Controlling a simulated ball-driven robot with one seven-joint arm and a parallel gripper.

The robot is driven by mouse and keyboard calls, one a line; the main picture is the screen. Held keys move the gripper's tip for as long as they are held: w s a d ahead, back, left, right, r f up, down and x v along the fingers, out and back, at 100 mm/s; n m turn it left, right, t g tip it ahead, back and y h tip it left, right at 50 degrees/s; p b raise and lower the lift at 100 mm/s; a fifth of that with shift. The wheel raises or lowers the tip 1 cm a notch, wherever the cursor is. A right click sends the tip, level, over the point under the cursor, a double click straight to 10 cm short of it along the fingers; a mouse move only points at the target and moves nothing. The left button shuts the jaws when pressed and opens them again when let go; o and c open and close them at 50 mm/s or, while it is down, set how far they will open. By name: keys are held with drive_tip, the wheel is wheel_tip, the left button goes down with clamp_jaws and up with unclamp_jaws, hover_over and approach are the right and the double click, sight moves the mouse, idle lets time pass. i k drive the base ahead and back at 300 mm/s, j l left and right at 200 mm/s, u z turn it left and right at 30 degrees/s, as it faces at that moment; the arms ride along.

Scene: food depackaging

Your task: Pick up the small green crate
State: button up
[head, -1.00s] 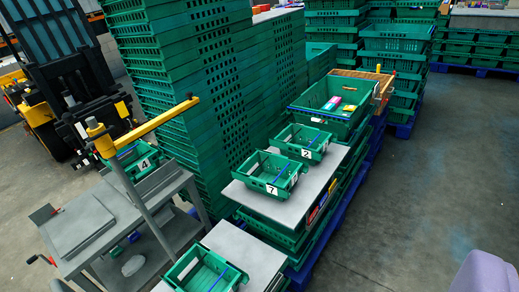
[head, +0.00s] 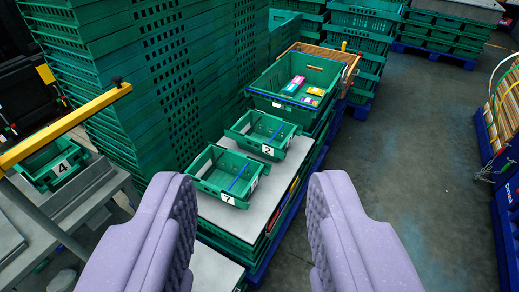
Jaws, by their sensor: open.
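Two small green crates stand on a grey board (head: 232,218) on top of a stack of crates. The nearer small green crate (head: 208,180) bears the number 7 and has a blue bar across it. The other small green crate (head: 252,142) bears the number 2 and stands just behind it. A third small green crate (head: 45,160), numbered 4, is at the left on a grey cart. My gripper (head: 250,240) is open and empty, its two purple fingers in the foreground. The crates numbered 7 and 2 show between and beyond the fingers, apart from them.
A large green crate (head: 270,88) with several coloured packages stands behind the small ones. A tall wall of stacked crates (head: 120,75) rises at the left. A yellow bar (head: 60,125) crosses above the cart. Clear floor (head: 420,160) lies to the right.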

sight(255, 142)
drive_tip(key=k+l+u, duration=0.1)
drive_tip(key=u, duration=0.4)
drive_tip(key=k+u, duration=0.25)
drive_tip(key=u, duration=0.25)
drive_tip(key=i+l, duration=0.4)
drive_tip(key=l, duration=0.25)
drive_tip(key=i+l+z, duration=0.1)
drive_tip(key=i+l, duration=0.35)
drive_tip(key=l, duration=0.25)
drive_tip(key=i+l, duration=0.4)
drive_tip(key=l, duration=0.25)
drive_tip(key=i+l, duration=0.45)
drive_tip(key=l, duration=0.15)
drive_tip(key=i+l+z, duration=0.1)
drive_tip(key=i+l, duration=0.35)
drive_tip(key=l, duration=0.2)
drive_tip(key=i+l, duration=0.45)
drive_tip(key=l, duration=0.15)
